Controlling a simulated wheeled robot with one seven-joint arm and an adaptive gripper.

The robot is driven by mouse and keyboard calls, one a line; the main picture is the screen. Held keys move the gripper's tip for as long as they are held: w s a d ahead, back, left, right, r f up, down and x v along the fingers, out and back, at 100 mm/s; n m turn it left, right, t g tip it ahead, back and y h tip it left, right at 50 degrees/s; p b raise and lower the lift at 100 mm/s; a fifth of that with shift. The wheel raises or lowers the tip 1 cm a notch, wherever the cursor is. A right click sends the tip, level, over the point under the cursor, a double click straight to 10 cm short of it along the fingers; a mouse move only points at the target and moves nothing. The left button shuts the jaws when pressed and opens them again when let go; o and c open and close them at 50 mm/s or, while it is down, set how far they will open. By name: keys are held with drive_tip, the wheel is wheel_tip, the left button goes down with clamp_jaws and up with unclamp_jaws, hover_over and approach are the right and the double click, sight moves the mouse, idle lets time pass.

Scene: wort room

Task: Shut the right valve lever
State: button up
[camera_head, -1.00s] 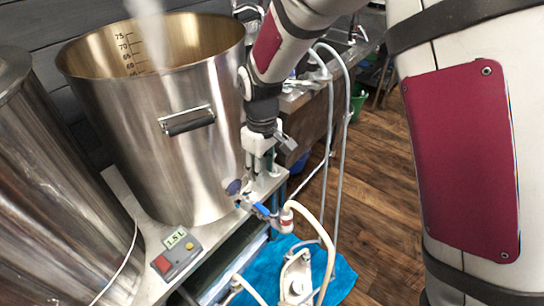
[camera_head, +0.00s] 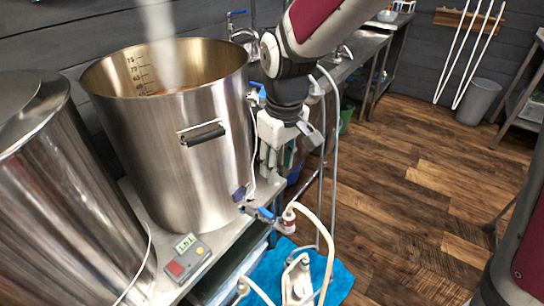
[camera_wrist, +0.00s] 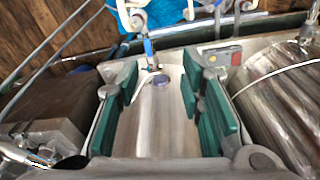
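A blue valve lever (camera_head: 264,213) sits on the outlet low on the steel kettle (camera_head: 185,150), beside the white hose joint. It also shows in the wrist view (camera_wrist: 148,47), beyond the fingertips and slightly left of centre. In the head view it seems to lie along the outlet pipe. A second blue lever (camera_head: 257,91) is higher, behind the kettle rim. My gripper (camera_head: 274,168) hangs above and slightly right of the lower lever. In the wrist view my gripper (camera_wrist: 160,66) has its green pads wide apart, with nothing between them. The pads are apart from the lever.
A pale hose (camera_head: 330,240) loops from the outlet towards a pump (camera_head: 297,280) on a blue towel (camera_head: 335,284). A small scale-like box (camera_head: 187,259) stands before the kettle. Another steel vessel (camera_head: 60,200) is at left. Open wooden floor (camera_head: 410,190) is at right.

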drive_tip(key=shift+s+d+r, duration=0.1)
drive_tip(key=shift+s+r, duration=0.6)
drive_tip(key=shift+w+f+m, duration=0.15)
drive_tip(key=shift+f+m, duration=0.1)
drive_tip(key=shift+m, duration=0.05)
drive_tip(key=c, duration=0.6)
drive_tip(key=w+f+m+b, duration=0.2)
drive_tip(key=w+f, duration=0.1)
drive_tip(key=w+f+m+g+b, duration=0.1)
drive_tip(key=w+f+m+b, duration=0.1)
drive_tip(key=f+m, duration=0.1)
drive_tip(key=w+d+f+m+b, duration=0.1)
drive_tip(key=w+f+m+b, duration=0.1)
drive_tip(key=w+f+b, duration=0.1)
drive_tip(key=shift+w+f+m+g+y, duration=0.3)
drive_tip(key=shift+f, duration=0.2)
clamp_jaws()
drive_tip(key=m+g+y+b, duration=0.1)
drive_tip(key=m+g+b, duration=0.1)
drive_tip(key=m+b, duration=0.55)
approach(260, 210)
drive_tip(key=w+d+r+m+p, duration=0.1)
drive_tip(key=d+p, duration=0.1)
drive_tip(key=d, duration=0.3)
drive_tip(key=b+x, duration=0.3)
drive_tip(key=x, duration=0.6)
drive_tip(key=shift+f, duration=0.25)
